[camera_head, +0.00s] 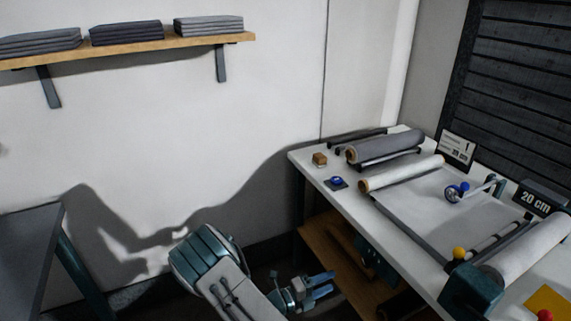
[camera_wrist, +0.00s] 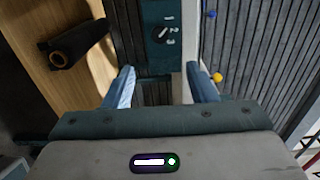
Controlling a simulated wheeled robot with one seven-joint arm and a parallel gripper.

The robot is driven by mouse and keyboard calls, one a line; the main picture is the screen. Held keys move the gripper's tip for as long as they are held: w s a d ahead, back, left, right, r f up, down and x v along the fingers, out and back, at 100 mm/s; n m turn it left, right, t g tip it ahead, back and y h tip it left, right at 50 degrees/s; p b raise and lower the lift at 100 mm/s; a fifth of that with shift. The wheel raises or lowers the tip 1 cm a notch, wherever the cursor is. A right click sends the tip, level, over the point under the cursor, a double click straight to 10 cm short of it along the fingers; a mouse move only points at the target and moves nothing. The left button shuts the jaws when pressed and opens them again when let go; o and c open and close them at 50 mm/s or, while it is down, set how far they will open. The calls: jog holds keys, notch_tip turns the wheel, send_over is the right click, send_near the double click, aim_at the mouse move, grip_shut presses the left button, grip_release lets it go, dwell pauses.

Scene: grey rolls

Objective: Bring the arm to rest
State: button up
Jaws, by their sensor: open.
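My gripper (camera_head: 322,286) is at the lower middle of the head view, beside the left edge of the white worktable (camera_head: 312,166) and below its top. Its two blue fingers are spread and nothing is between them. In the wrist view my gripper (camera_wrist: 162,92) also shows open and empty. Beyond the fingers is a dark teal panel with a dial (camera_wrist: 162,33). My arm comes up from the bottom of the head view, bent at a teal joint.
A wooden lower shelf (camera_head: 325,245) is near my gripper. A dark table (camera_head: 25,250) stands left. A wall shelf (camera_head: 130,51) holds folded cloth.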

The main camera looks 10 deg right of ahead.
jog(key=s+a+r+n+g+y+p, duration=0.1)
jog(key=s+r+n+y, duration=0.7)
jog(key=r+n, duration=0.7)
jog(key=s+a+r+n+g+y+p, duration=0.1)
jog(key=s+r+n+g+y, duration=0.1)
jog(key=s+r+n+y, duration=0.7)
jog(key=s+r+n, duration=0.3)
jog(key=r+n, duration=0.2)
jog(key=n, duration=0.2)
jog(key=shift+a+r+n+p, duration=0.2)
jog(key=shift+r+n+p, duration=0.15)
jog(key=shift+n, duration=0.05)
